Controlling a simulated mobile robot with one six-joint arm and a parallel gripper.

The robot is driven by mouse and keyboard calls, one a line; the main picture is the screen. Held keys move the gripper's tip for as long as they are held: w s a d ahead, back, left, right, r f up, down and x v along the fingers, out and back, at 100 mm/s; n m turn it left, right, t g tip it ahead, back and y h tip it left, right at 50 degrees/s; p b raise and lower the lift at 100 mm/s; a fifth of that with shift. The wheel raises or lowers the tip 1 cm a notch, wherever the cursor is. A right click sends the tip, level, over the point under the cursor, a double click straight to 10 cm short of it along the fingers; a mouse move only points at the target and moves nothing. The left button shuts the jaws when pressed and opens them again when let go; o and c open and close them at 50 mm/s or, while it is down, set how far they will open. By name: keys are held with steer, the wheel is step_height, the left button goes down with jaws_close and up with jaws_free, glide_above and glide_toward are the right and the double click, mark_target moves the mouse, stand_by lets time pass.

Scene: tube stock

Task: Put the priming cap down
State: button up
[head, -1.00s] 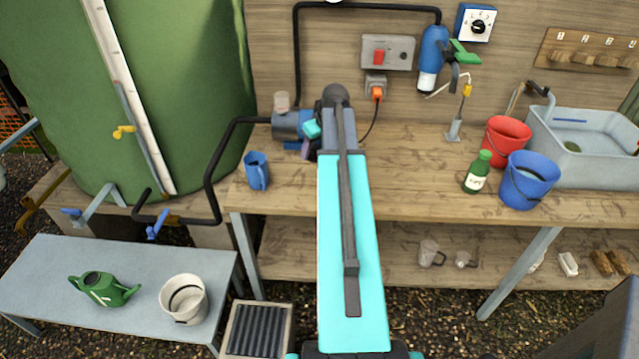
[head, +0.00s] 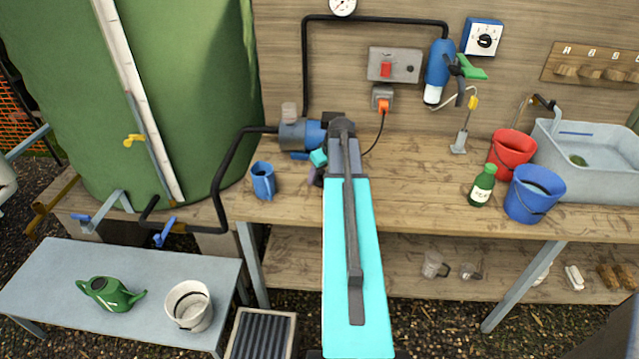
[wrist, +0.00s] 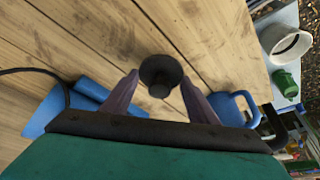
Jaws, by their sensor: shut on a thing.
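The priming cap (wrist: 160,75) is a dark round cap with a small knob, seen in the wrist view between the tips of my two purple fingers. My gripper (wrist: 158,88) is shut on it. Bare bench planks show behind the cap; I cannot tell how far above them it is. In the head view my gripper (head: 317,175) is over the bench, just in front of the blue pump (head: 300,135) and right of the blue jug.
The blue jug (head: 263,181) stands left of my gripper; it also shows in the wrist view (wrist: 228,108). The wooden bench (head: 420,185) is clear right of my arm, up to a green bottle (head: 482,186) and a blue bucket (head: 533,193). A black hose runs left from the pump.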

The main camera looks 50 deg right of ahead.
mark_target(323, 180)
steer(key=shift+f, duration=0.15)
steer(key=shift+f+p, duration=0.55)
steer(key=shift+f, duration=1.25)
steer(key=shift+f, duration=0.2)
steer(key=o, duration=1)
steer(key=shift+o, duration=0.2)
steer(key=shift+r, duration=0.15)
steer(key=shift+r, duration=0.15)
steer(key=b+v, duration=0.2)
steer(key=v, duration=0.9)
steer(key=shift+s+r+b, duration=0.15)
steer(key=shift+r+b, duration=0.2)
steer(key=shift+r, duration=0.05)
steer(key=shift+a, duration=0.1)
